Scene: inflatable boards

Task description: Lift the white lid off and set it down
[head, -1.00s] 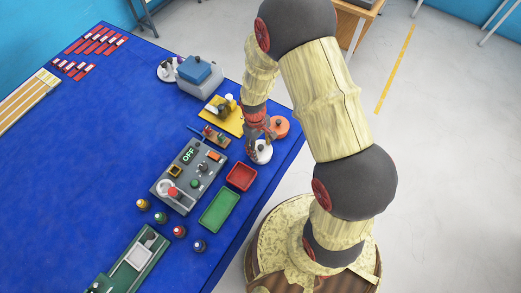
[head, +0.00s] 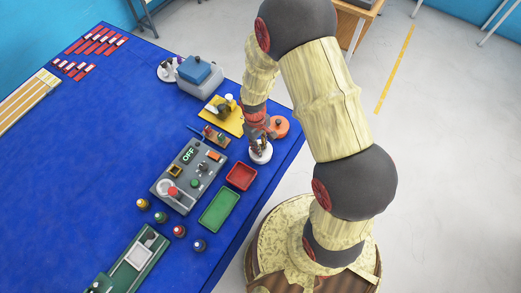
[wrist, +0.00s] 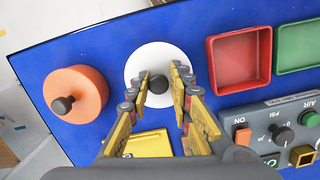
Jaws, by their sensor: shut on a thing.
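The white lid (wrist: 161,54) is a round disc with a dark knob (wrist: 159,84) at its middle, seen from above in the wrist view. In the head view the white lid (head: 261,154) is on the blue table near its right edge. My gripper (wrist: 161,82) is over the lid with its fingers on both sides of the knob, shut on it. In the head view my gripper (head: 259,142) comes down onto the lid from above. What lies under the lid is hidden, and I cannot tell whether the lid is raised.
An orange round lid with a dark knob (wrist: 76,94) stands close beside the white one. A red tray (head: 242,176), a green tray (head: 219,210) and a grey control box reading OFF (head: 176,190) are nearby. The blue table's edge (head: 275,192) is close by.

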